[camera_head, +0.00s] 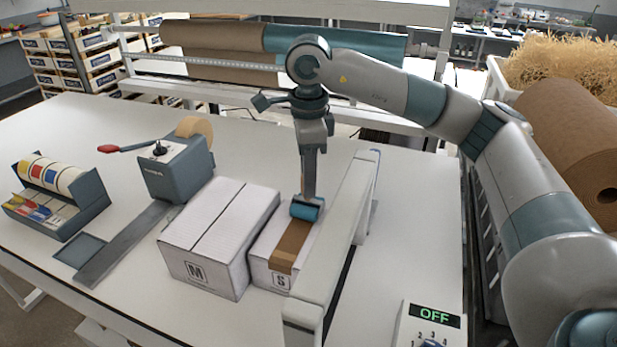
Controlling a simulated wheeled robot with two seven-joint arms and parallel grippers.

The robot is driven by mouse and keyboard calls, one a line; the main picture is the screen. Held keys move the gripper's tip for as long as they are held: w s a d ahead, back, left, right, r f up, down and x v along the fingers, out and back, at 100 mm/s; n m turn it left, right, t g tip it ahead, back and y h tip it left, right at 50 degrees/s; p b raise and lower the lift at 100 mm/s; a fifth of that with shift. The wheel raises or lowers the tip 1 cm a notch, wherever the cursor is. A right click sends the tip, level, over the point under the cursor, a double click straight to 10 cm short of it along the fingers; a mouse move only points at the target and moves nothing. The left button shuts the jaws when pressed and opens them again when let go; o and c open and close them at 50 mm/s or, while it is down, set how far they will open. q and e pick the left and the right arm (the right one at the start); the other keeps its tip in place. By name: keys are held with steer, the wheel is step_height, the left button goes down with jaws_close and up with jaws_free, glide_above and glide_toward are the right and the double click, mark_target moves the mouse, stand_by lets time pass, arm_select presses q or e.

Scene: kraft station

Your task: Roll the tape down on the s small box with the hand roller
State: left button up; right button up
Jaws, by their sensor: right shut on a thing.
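The S small box (270,242) stands on the white table, its front marked with an S. A strip of brown tape (291,245) runs along its top and folds down over the front edge. The hand roller (306,208) has a blue cylinder that appears to rest on the tape on the box top. My right gripper (309,150) is above it, pointing down, shut on the roller's upright handle. The far part of the tape is hidden behind the roller. My left gripper is not in view.
The larger M box (220,235) stands close at the left of the small box. A white raised rail (335,235) runs close on its right. A grey tape dispenser (175,167) and a label holder (55,195) are further left. A panel reading OFF (434,316) is front right.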

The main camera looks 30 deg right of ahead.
steer(key=shift+s, duration=0.1)
stand_by(0.3)
steer(key=shift+s+a+b, duration=0.3)
steer(key=shift+s+a, duration=0.4)
steer(key=shift+a, duration=0.1)
steer(key=shift+f, duration=0.1)
steer(key=shift+s+a, duration=0.1)
steer(key=shift+a, duration=0.05)
steer(key=shift+s+a, duration=0.6)
steer(key=shift+a, duration=0.05)
steer(key=shift+a, duration=0.1)
steer(key=shift+s+a+b, duration=0.5)
steer(key=shift+s+a, duration=0.2)
steer(key=shift+a, duration=0.05)
